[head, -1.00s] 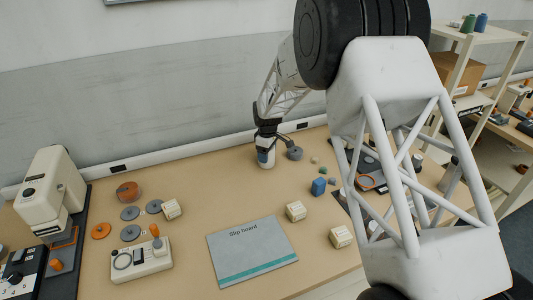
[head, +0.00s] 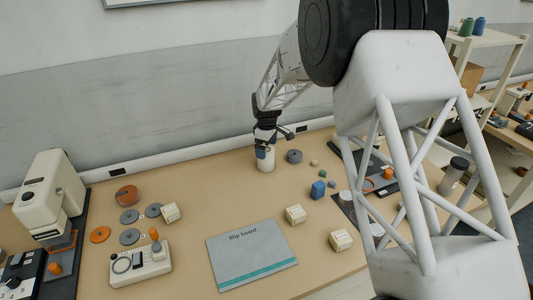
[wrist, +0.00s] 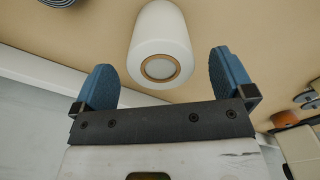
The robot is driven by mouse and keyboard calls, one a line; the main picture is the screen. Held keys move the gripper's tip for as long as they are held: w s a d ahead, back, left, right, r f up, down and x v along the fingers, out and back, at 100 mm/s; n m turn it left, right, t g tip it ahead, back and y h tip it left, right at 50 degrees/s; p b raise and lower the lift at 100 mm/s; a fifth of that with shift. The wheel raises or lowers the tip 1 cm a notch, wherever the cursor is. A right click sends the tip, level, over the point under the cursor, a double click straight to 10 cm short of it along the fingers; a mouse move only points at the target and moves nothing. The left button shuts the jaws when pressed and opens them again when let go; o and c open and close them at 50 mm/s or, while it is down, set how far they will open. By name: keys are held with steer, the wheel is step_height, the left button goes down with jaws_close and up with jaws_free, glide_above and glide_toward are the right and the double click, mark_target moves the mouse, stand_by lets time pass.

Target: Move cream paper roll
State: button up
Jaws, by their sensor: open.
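The cream paper roll (head: 265,161) stands upright on the table near the wall in the head view. In the wrist view the roll (wrist: 160,38) shows its round end with a brown core, in front of and between the blue fingers. My gripper (head: 268,146) is just above and at the top of the roll. In the wrist view my gripper (wrist: 165,78) is open, with a finger on each side and gaps to the roll. I cannot tell how far down the fingers reach.
A grey disc-shaped roll (head: 294,156) sits close to the right of the paper roll. The slip board (head: 250,254) lies at the front middle. The wall ledge (head: 190,156) runs close behind.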

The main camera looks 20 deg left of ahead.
steer(key=shift+r, duration=1.65)
steer(key=shift+d+r, duration=0.2)
steer(key=shift+d, duration=0.05)
steer(key=s+d+r+m, duration=0.3)
steer(key=s+d+r, duration=0.3)
steer(key=d, duration=0.5)
steer(key=s+d+r+m+t, duration=0.1)
steer(key=s+d+r+m, duration=0.15)
steer(key=d+r, duration=0.6)
steer(key=s+d+r+m, duration=0.3)
steer(key=s+d+r, duration=0.2)
steer(key=d, duration=0.7)
steer(key=s+d+r+m+t, duration=0.1)
steer(key=s+d+r+m, duration=0.25)
steer(key=s+d, duration=1.05)
steer(key=s+d+f+m, duration=0.1)
steer(key=s+d+m, duration=0.2)
steer(key=s, duration=0.6)
steer(key=s+d+f+m, duration=0.2)
steer(key=s+d, duration=0.2)
steer(key=s, duration=0.5)
steer(key=shift+f+m+t, duration=0.25)
steer(key=shift+m+t, duration=0.05)
steer(key=shift+m, duration=0.1)
